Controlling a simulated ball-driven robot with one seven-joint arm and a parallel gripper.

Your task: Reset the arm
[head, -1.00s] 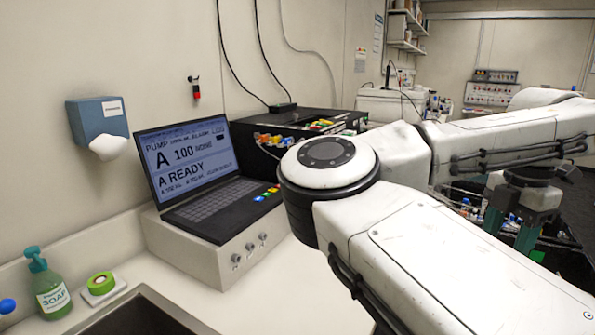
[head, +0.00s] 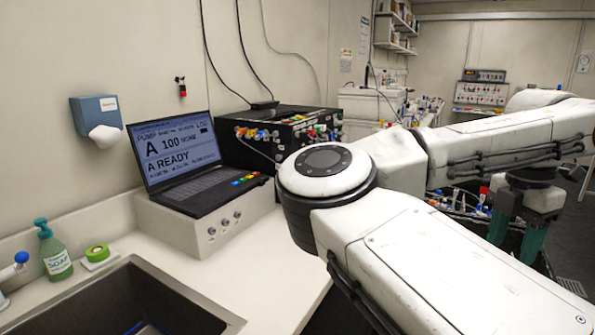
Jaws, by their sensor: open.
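My white arm (head: 430,250) fills the right half of the head view, folded at a round elbow joint with a dark cap. My gripper (head: 525,240) hangs below the far link at the right, with teal fingers pointing down. It is open, and I see nothing held between the fingers. The near link hides the lower ends of the fingers.
A laptop (head: 185,160) sits on a white box on the counter (head: 270,275), left of my elbow. A black device (head: 280,135) with coloured connectors stands behind.

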